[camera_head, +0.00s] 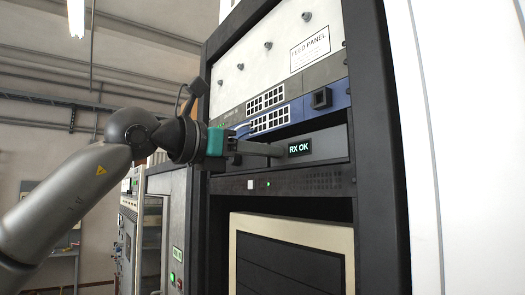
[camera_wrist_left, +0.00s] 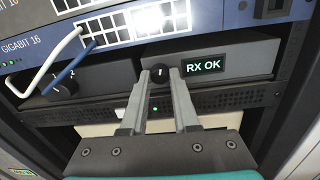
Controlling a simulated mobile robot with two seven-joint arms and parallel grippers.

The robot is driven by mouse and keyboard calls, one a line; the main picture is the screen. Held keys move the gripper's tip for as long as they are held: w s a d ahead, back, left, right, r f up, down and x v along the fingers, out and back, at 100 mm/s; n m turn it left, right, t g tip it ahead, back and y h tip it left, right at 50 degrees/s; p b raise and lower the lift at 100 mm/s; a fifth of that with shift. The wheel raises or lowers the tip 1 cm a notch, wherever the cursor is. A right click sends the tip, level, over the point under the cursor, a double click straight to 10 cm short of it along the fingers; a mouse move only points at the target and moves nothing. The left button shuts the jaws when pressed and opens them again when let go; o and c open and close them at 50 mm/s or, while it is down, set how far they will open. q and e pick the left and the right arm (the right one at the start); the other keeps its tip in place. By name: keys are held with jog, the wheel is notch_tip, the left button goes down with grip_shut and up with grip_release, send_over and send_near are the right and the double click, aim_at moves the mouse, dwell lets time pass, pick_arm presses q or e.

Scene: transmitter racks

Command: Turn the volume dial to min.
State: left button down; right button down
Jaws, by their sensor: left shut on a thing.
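A small round black dial (camera_wrist_left: 160,76) with a light pointer mark sits on the grey unit beside the RX OK display, in the left wrist view. My left gripper (camera_wrist_left: 159,80) has its two fingers on either side of this dial and is shut on it. The pointer mark looks roughly upright. In the head view my left gripper (camera_head: 279,150) reaches the grey unit just left of the display (camera_head: 299,147), and it hides the dial there. No volume label can be read. My right gripper is not in view.
A second dark knob (camera_wrist_left: 65,88) sits further left on the rack. White and blue cables (camera_wrist_left: 68,65) hang from the blue switch unit (camera_wrist_left: 225,14) above. A perforated strip (camera_head: 310,181) runs below the grey unit. The rack's right post (camera_head: 382,150) stands close by.

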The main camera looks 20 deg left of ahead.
pick_arm(q)
jog(key=shift+n, duration=0.3)
jog(key=shift+r+n+g+b, duration=0.1)
jog(key=shift+n+g+b, duration=0.4)
jog(key=shift+n+b, duration=4.1)
jog(key=n+p, duration=0.5)
jog(key=shift+n, duration=0.3)
jog(key=c, duration=0.7)
grip_release()
jog(key=shift+o, duration=0.2)
jog(key=shift+s+a, duration=0.1)
jog(key=shift+a, duration=0.05)
